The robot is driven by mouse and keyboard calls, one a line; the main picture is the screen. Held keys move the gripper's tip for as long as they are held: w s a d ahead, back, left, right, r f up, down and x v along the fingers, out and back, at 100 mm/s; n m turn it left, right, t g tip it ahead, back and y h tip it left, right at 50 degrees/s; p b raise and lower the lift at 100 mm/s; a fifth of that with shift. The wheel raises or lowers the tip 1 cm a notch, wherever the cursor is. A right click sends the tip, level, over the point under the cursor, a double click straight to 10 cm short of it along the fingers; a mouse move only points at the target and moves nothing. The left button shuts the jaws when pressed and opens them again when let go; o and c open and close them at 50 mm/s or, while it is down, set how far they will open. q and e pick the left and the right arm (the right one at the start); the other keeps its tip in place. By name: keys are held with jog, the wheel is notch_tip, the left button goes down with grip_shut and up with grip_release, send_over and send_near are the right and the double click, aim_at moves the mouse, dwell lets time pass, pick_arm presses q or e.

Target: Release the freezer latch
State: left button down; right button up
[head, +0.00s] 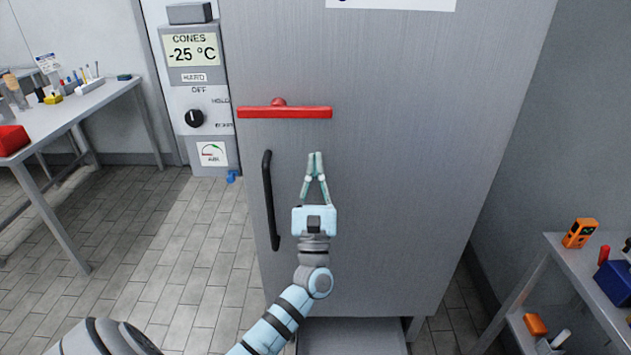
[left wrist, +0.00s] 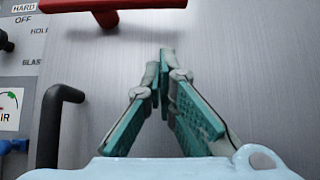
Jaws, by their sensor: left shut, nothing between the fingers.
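The freezer (head: 400,150) is a tall grey brushed-metal cabinet filling the middle of the head view. Its red latch bar (head: 285,112) lies level across the door, with a round red pivot (head: 279,101) at its upper middle. The latch also shows at the top of the left wrist view (left wrist: 120,5). A black upright door handle (head: 268,200) is below the latch's left part. My left gripper (head: 315,155) is shut and empty, fingertips together, below the latch's right end and right of the handle. It looks apart from the latch. My right gripper is not in view.
A control panel (head: 192,75) reading -25 °C, with a black knob (head: 194,118), is left of the door. A table (head: 60,112) with tools stands at left. A shelf table (head: 575,265) with an orange device (head: 579,233) stands at lower right. Tiled floor (head: 170,240) is clear at left.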

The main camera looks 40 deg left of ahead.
pick_arm(q)
jog(key=r, duration=0.1)
jog(key=w+r+p, duration=0.1)
jog(key=r, duration=0.1)
jog(key=a+r+p, duration=0.1)
jog(key=shift+w+a+r, duration=0.1)
jog(key=shift+w+r, duration=0.15)
jog(key=shift+r, duration=0.1)
jog(key=shift+s+r+p, duration=0.1)
jog(key=shift+r+p, duration=0.3)
jog(key=shift+r, duration=0.2)
jog(key=shift+f, duration=0.1)
jog(key=shift+n+g+y+b, duration=0.3)
jog(key=shift+n+y, duration=0.1)
jog(key=shift+n, duration=0.1)
jog(key=shift+d+r+n, duration=0.2)
jog(key=shift+n, duration=0.1)
